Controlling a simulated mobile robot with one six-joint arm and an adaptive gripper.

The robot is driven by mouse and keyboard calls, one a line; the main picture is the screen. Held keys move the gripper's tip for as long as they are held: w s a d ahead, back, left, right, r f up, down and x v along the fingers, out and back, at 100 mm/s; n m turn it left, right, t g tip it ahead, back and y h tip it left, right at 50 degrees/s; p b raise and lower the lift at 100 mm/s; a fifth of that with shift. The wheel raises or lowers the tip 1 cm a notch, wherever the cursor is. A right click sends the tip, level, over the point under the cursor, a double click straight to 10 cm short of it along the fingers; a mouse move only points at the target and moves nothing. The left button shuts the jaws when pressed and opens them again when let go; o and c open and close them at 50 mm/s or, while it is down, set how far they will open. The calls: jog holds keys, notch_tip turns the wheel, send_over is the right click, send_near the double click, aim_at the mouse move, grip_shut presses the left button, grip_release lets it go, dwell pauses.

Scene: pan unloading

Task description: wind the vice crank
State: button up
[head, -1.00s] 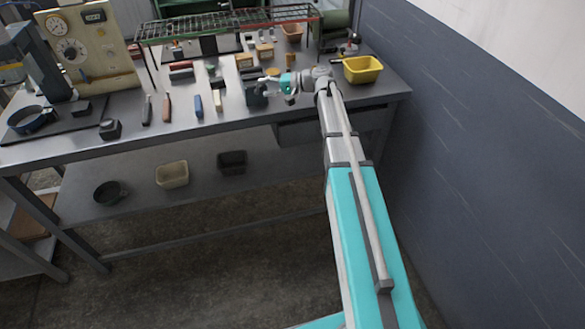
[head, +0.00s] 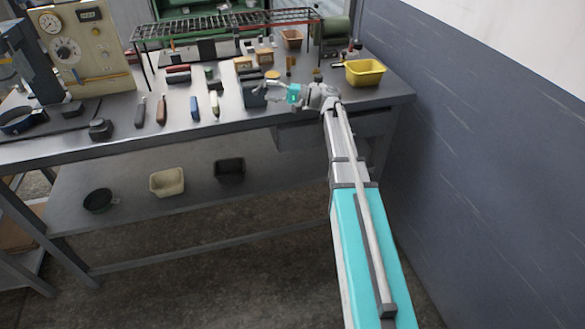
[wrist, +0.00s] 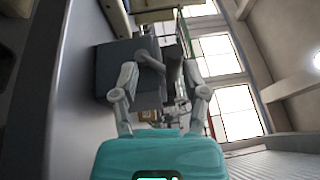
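The vice (head: 254,97) is a dark grey block at the front edge of the workbench, just left of my gripper (head: 270,88). In the wrist view the vice (wrist: 110,68) is a dark block ahead, partly behind the left finger. A grey bar that looks like the crank (wrist: 151,62) stands out from it between the fingers. My gripper (wrist: 160,74) has its two fingers spread apart around this bar, with a gap on the right side. I cannot tell whether either finger touches it.
A yellow bin (head: 365,72) stands on the bench to the right of my arm. A wire rack (head: 226,24) stands at the back. Several hand tools lie left of the vice. A dark blue wall (head: 480,130) closes off the right side.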

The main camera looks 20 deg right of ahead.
jog(key=b+v, duration=0.1)
jog(key=v, duration=1.2)
jog(key=s+a+f+n+g+h+p, duration=0.1)
jog(key=s+a+f+g+h+p, duration=0.25)
jog(key=s+a, duration=0.3)
jog(key=s+a+f+n+g+h+p, duration=0.1)
jog(key=s+a+f+g+h+p, duration=0.1)
jog(key=s+a+h+p, duration=0.4)
jog(key=s+r+n+g+h+p, duration=0.2)
jog(key=s+h+p, duration=0.5)
jog(key=s, duration=0.3)
jog(key=shift+s+a+n+h, duration=0.2)
jog(key=shift+s+n+h, duration=0.15)
jog(key=shift+s+n, duration=0.05)
dwell(0.5)
jog(key=shift+s+d, duration=0.1)
jog(key=shift+s, duration=0.2)
